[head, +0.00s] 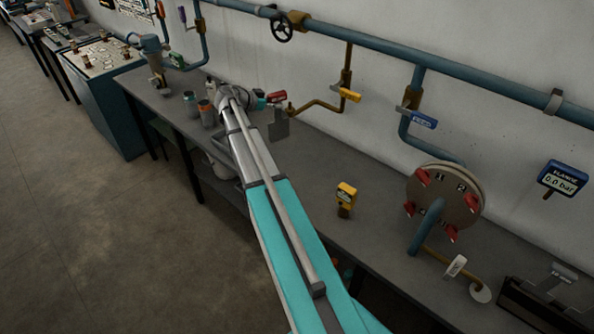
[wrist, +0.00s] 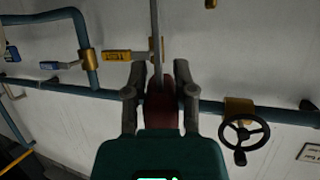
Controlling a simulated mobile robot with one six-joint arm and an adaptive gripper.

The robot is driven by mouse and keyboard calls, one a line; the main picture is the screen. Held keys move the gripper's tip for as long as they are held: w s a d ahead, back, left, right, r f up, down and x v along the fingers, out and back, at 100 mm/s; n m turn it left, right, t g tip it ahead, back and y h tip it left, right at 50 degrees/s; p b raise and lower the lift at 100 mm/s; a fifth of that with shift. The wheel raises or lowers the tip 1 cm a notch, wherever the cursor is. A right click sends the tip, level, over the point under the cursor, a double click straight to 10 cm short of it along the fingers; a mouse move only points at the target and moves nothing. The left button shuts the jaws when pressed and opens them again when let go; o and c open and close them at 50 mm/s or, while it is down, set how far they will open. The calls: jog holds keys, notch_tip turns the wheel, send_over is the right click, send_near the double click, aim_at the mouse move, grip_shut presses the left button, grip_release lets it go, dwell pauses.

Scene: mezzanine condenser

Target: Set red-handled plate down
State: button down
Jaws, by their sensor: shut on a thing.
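The red-handled plate is held up over the grey bench (head: 330,165), in front of the wall. Its red handle (head: 276,97) sits at my gripper (head: 264,101), and its flat grey plate (head: 280,125) hangs below. In the wrist view my gripper (wrist: 160,92) is shut on the red handle (wrist: 162,112), one finger on each side. The grey plate (wrist: 156,35) shows there nearly edge-on, as a thin strip. I cannot tell how far the plate's lower edge is above the bench.
A yellow-handled valve (head: 347,94) on a brown pipe is close right of the plate. Jars (head: 207,113) stand left of my gripper. Bench between plate and gauge looks clear.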

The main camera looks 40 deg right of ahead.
jog(key=shift+s+d, duration=0.1)
jog(key=shift+d, duration=0.2)
jog(key=shift+s+a+f, duration=0.1)
jog(key=s+a+f+n+t+b, duration=0.1)
jog(key=s+a+f+t+b, duration=0.1)
jog(key=a, duration=0.5)
jog(key=s+a+f+n+t+b, duration=0.2)
jog(key=s+a+b, duration=0.1)
jog(key=s+a, duration=0.2)
jog(key=shift+s+a+f, duration=0.25)
jog(key=shift+a+f, duration=0.15)
jog(key=shift+a, duration=0.55)
